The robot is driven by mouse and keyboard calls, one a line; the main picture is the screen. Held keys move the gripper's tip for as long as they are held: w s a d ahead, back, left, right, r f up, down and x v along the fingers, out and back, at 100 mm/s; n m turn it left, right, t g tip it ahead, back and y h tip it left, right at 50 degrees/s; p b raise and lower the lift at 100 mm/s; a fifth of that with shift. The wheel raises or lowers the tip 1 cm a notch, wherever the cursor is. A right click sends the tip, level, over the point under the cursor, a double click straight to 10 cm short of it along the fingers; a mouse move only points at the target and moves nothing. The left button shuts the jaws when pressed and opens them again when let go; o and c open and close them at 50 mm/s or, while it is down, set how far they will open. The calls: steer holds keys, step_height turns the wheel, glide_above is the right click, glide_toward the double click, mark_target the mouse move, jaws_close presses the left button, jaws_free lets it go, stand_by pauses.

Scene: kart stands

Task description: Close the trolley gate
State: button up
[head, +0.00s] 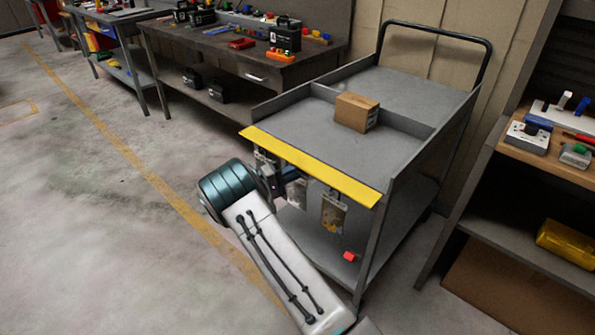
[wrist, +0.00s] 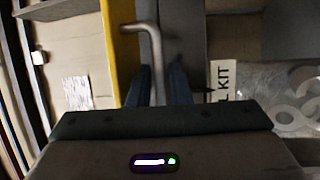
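The grey trolley (head: 400,90) stands right of centre in the head view. Its yellow gate strip (head: 310,165) runs along the near edge of the top deck; its exact angle is hard to judge. My gripper (head: 272,182) is at the near side of the trolley, just below the left part of the strip and partly hidden by my wrist. In the wrist view the yellow strip (wrist: 124,50) runs up the picture beside a bent grey metal handle (wrist: 150,35). The handle's lower end passes between my two dark fingers (wrist: 159,88). Whether they press on it is unclear.
A cardboard box (head: 356,112) sits on the trolley deck. Tags (head: 333,213) hang below the strip, and a small red block (head: 349,256) lies on the lower shelf. A workbench (head: 210,50) stands behind left, a shelf unit (head: 490,215) right. The floor left is clear.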

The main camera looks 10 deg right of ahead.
steer(key=shift+c, duration=0.4)
jaws_close()
